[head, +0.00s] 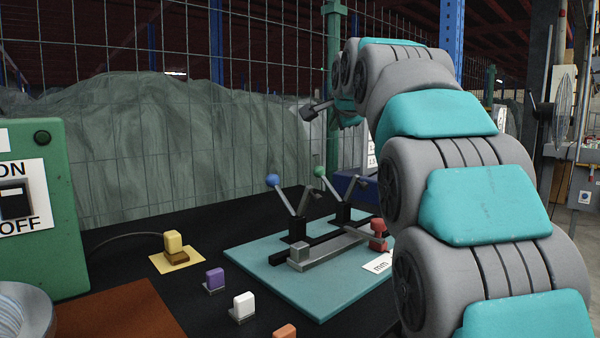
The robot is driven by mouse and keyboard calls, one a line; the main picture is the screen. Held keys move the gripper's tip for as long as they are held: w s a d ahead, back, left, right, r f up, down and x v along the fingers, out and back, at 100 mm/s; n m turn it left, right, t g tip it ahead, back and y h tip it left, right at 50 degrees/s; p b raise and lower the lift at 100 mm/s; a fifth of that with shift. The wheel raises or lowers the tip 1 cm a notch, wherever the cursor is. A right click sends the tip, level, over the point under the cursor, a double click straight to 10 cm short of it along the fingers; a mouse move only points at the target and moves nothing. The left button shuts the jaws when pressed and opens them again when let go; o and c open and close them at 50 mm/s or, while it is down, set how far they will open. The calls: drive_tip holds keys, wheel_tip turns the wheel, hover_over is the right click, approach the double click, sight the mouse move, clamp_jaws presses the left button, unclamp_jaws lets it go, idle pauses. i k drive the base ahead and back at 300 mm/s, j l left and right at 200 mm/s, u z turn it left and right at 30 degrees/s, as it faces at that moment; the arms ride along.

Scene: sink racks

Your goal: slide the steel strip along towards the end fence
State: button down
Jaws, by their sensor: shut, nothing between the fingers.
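The steel strip (335,245) seems to be the long grey bar lying flat on a teal board (265,275). A small upright grey block (299,253) stands at its left end. A red piece (377,236) stands at its right end; I cannot tell which of these is the end fence. Two toggle clamps stand behind the strip, one with a blue knob (273,180) and one with a green knob (320,171), their levers raised. My gripper (308,112) is small in view, shut and empty, high above and behind the board, apart from the strip.
A white "mm" card (379,264) lies at the board's right. Yellow (173,242), purple (215,279), white (243,306) and orange (285,331) blocks stand left and front. A green switch box (60,215) is far left. A wire fence rises behind the table.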

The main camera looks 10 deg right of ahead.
sight(302, 258)
drive_tip(key=k+j, duration=0.1)
drive_tip(key=k, duration=0.85)
